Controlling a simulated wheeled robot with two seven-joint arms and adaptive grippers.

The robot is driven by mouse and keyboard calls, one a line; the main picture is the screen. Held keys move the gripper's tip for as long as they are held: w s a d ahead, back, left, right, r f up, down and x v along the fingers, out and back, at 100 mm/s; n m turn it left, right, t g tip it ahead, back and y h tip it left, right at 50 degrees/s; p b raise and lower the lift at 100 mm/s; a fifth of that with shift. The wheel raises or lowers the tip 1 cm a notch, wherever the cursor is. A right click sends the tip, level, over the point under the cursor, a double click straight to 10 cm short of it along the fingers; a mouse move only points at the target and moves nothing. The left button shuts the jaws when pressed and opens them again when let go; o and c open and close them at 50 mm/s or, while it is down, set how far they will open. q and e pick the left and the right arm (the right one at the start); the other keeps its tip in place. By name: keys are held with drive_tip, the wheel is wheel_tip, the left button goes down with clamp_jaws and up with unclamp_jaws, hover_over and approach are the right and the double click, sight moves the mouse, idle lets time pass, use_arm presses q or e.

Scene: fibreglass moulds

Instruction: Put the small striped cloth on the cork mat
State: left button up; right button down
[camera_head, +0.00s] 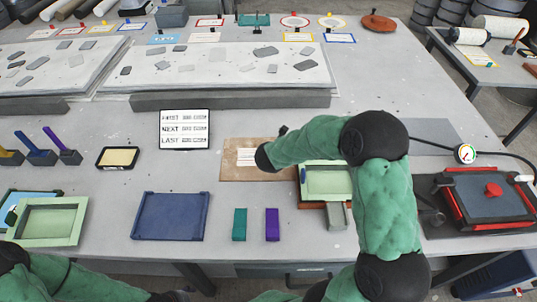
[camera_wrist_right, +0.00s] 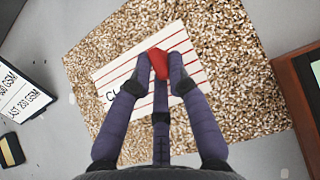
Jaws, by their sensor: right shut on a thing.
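The small striped cloth (camera_wrist_right: 115,77), white with red stripes and partly covered dark lettering, is over the cork mat (camera_wrist_right: 225,45) in the right wrist view. It has a red tab at its middle. My right gripper (camera_wrist_right: 158,65) has its purple fingers closed around this red tab. I cannot tell whether the cloth rests on the mat or hangs just above it. In the head view, the cloth (camera_head: 246,154) shows within the brown mat (camera_head: 230,174), partly hidden by my green right arm. My left gripper is out of view; only part of its arm shows at lower left.
A green tray (camera_head: 327,180) is close to the mat's right. A blue tray (camera_head: 169,216), a teal block (camera_head: 239,224) and a purple block (camera_head: 272,224) are in front. A red-railed press (camera_head: 480,207) is at right.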

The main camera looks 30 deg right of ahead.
drive_tip(key=shift+r, duration=0.15)
drive_tip(key=shift+f, duration=0.2)
drive_tip(key=c, duration=1.2)
unclamp_jaws()
drive_tip(key=shift+r, duration=0.1)
drive_tip(key=shift+r, duration=0.25)
drive_tip(key=shift+p+v, duration=2.2)
drive_tip(key=shift+v, duration=3.75)
